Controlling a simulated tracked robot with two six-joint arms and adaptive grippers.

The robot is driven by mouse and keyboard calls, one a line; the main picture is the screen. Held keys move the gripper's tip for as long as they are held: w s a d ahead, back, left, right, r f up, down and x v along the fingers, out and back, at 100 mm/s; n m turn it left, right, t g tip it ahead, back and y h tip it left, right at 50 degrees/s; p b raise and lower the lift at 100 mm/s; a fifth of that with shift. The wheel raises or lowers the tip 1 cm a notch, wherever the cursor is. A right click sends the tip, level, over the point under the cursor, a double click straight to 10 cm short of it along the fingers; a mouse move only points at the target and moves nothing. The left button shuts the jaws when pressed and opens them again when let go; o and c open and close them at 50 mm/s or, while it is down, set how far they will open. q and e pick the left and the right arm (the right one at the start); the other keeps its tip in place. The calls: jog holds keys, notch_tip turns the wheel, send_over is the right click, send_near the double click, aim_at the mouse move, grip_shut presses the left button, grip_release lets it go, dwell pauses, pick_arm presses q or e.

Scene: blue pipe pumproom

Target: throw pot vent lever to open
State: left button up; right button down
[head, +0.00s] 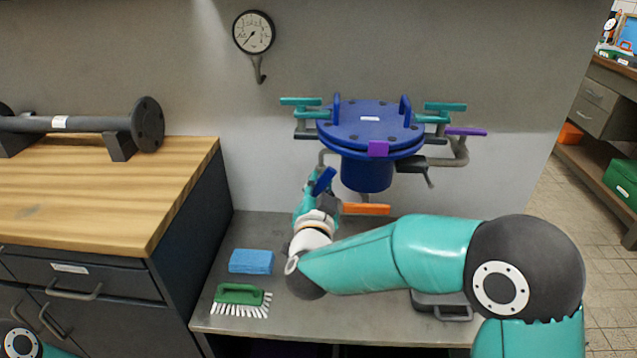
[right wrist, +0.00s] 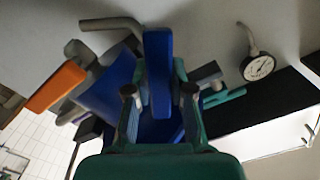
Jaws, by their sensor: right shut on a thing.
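The blue pot (head: 367,174) with its bolted blue lid (head: 370,125) stands against the wall above the grey bench. My right gripper (head: 318,192) is low at the pot's left side, shut on a blue lever (head: 324,180). In the right wrist view the blue lever (right wrist: 158,65) stands up between the two fingers (right wrist: 159,100). An orange lever (head: 366,209) sits below the pot; it also shows in the right wrist view (right wrist: 55,87). A purple lever (head: 466,132) is at the pot's right. No label tells which lever is the vent's. My left gripper is out of view.
Teal handles (head: 301,102) flank the lid. A blue sponge (head: 251,261) and a green brush (head: 240,297) lie on the bench (head: 300,325). A pressure gauge (head: 254,32) hangs on the wall. A wooden-topped cabinet (head: 110,190) bounds the left side.

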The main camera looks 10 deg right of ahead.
jog(key=n, duration=0.1)
jog(key=n+p, duration=0.1)
jog(key=n, duration=0.1)
jog(key=shift+f+n, duration=0.3)
jog(key=shift+n+p, duration=0.6)
jog(key=shift+n, duration=0.9)
jog(key=shift+f, duration=0.1)
jog(key=c, duration=1)
grip_release()
jog(key=shift+r, duration=0.2)
jog(key=shift+s, duration=0.1)
